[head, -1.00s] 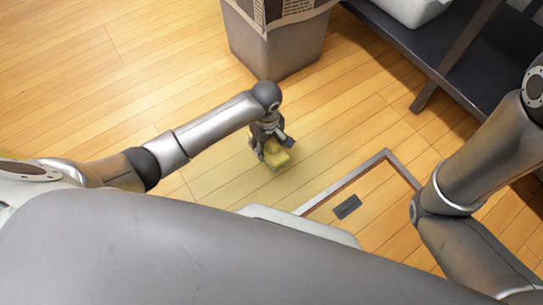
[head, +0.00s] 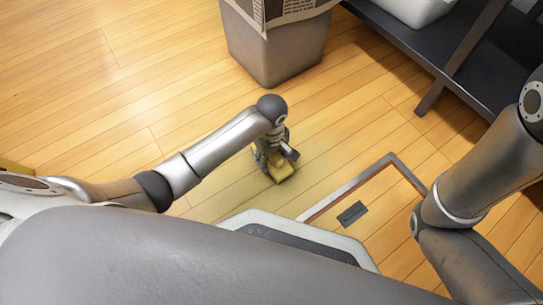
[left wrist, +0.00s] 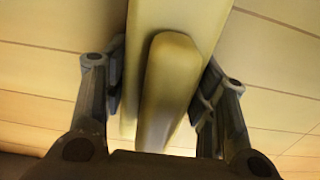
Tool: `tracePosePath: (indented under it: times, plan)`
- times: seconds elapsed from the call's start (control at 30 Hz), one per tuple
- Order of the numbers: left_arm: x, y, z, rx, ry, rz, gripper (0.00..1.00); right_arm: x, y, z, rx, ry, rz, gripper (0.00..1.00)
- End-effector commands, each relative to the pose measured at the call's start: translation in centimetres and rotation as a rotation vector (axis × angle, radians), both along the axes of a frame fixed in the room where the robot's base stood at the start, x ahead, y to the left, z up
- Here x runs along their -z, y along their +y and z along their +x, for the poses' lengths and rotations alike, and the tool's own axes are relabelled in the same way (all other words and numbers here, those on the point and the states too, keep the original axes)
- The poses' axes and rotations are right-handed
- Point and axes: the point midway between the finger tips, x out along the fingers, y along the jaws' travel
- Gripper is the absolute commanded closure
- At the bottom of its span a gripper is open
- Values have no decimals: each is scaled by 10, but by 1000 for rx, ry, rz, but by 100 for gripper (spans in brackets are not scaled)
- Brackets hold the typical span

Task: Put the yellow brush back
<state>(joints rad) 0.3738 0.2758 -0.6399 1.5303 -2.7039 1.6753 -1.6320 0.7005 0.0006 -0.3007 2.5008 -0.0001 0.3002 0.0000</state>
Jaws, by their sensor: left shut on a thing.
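The yellow brush (head: 281,167) is in my left gripper (head: 275,155), over the wooden floor in the middle of the head view. In the left wrist view, the brush (left wrist: 172,80) runs between the two fingers of the left gripper (left wrist: 160,95), which is shut on it. Part of the brush is hidden by the fingers in the head view. A grey rectangular outline (head: 345,188) with a small dark label (head: 352,213) lies on the floor to the right of the brush. My right gripper is out of view; only its arm shows at the right.
A grey bin (head: 274,52) with newsprint over its rim stands beyond the left gripper. A dark shelf (head: 440,50) with a white container (head: 410,8) is at the top right. The floor at the left is clear.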

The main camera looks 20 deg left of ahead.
Motion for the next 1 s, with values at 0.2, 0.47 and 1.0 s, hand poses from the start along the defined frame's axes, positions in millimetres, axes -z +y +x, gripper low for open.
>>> tracePosePath:
  times: [0.2,0.47,1.0]
  plan:
    - [3,0,0,-1,-1,1,32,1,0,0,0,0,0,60]
    - [3,0,0,0,0,0,26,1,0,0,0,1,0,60]
    - [-48,2,1,1,-2,3,26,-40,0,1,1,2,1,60]
